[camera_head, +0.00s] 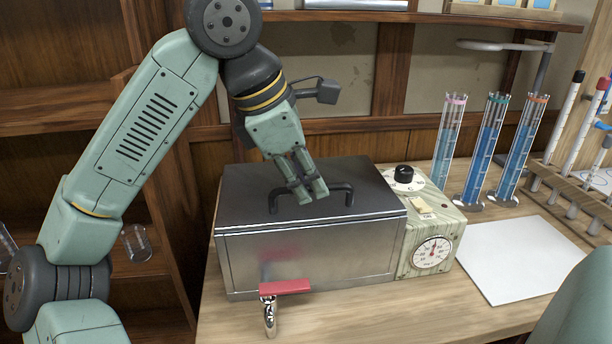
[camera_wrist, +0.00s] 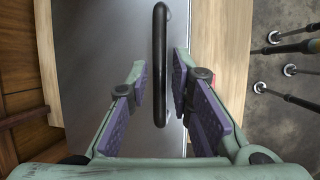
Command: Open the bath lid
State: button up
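The bath (camera_head: 310,250) is a metal box on the wooden bench, with a dark flat lid (camera_head: 245,190) lying closed on top. A black bar handle (camera_head: 335,188) stands up from the lid. My gripper (camera_head: 312,192) is above the lid, its fingers pointing down at the handle. In the wrist view the handle (camera_wrist: 160,60) runs between the two open fingers (camera_wrist: 165,95), with a gap on both sides. The fingers hide part of the handle in the head view. I cannot tell exactly how far down the fingertips reach.
A control box (camera_head: 430,230) with a knob and dial adjoins the bath's right side. A red-handled tap (camera_head: 285,287) sticks out in front. Blue-filled cylinders (camera_head: 490,150) and a pipette rack (camera_head: 575,190) stand at right. A white sheet (camera_head: 520,260) lies on the bench.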

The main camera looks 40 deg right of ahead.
grip_shut()
dwell(0.4)
jog(key=shift+r, duration=0.1)
